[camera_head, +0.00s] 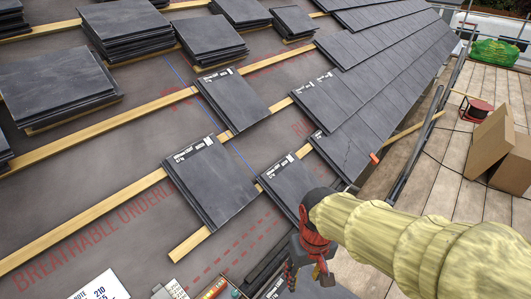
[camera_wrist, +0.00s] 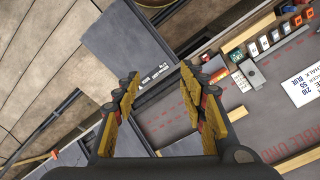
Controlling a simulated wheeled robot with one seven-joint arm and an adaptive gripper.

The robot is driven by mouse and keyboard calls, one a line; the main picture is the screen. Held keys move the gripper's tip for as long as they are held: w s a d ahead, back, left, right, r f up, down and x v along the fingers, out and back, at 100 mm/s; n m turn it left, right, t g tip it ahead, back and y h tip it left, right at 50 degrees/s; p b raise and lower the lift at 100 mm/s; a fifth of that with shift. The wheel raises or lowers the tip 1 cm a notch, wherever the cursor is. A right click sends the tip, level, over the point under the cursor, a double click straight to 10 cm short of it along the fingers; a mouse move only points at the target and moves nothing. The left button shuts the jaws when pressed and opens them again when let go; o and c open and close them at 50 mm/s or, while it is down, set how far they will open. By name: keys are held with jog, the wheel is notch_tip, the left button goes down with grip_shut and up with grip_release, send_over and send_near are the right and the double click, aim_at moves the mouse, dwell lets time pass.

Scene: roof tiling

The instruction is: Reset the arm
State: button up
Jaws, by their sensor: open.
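My gripper (camera_head: 308,272) is at the lower middle of the head view, at the end of my arm, which reaches in from the right in a pale yellow sleeve. In the wrist view my gripper (camera_wrist: 159,84) has its two yellow and black fingers spread apart, with nothing between them. Beyond the fingers are a dark grey slate (camera_wrist: 122,42) and grey underlay (camera_wrist: 178,118). In the head view the gripper hangs near the lower slates (camera_head: 288,183); its height above the roof is hard to tell.
Stacks of slates (camera_head: 125,28) lie on wooden battens (camera_head: 85,133). Laid slates (camera_head: 390,65) cover the upper right. A white sign (camera_head: 100,287) and small items (camera_head: 213,290) are at the bottom. Cardboard boxes (camera_head: 492,140) and a red reel (camera_head: 476,109) stand on the plank walkway (camera_head: 440,185).

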jog(key=s+d+r+m+t, duration=0.2)
jog(key=s+d+r+t, duration=0.3)
jog(key=d+r, duration=0.4)
notch_tip(320, 180, up, 4)
jog(key=shift+s+d+f+m, duration=0.15)
jog(key=shift+s+m, duration=0.25)
jog(key=shift+s, duration=0.3)
jog(key=shift+c, duration=0.6)
